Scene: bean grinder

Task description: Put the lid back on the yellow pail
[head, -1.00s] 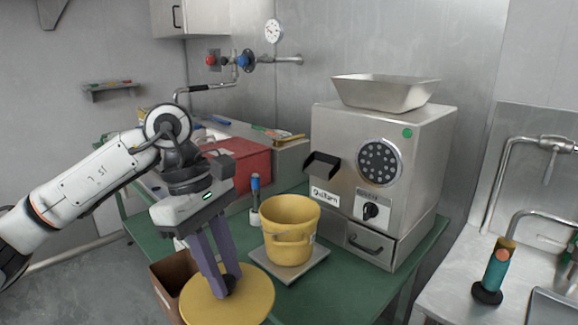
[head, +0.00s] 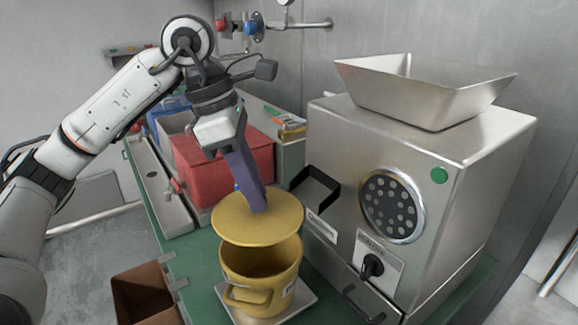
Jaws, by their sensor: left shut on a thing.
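The yellow pail (head: 262,290) stands upright on a flat metal plate on the green table, in front of the grinder. Its mouth is partly visible and open at the front. The round yellow lid (head: 235,222) is held above the pail's mouth, shifted a little toward the back and left, with a gap showing at the front. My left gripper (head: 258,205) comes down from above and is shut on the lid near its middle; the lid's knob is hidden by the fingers. My right gripper is not in view.
The steel grinder (head: 455,185) with its hopper (head: 425,95) stands close on the right; its black-edged spout (head: 316,187) juts toward the lid. A red box (head: 205,165) is behind. A brown bin (head: 145,292) hangs at the table's front left edge.

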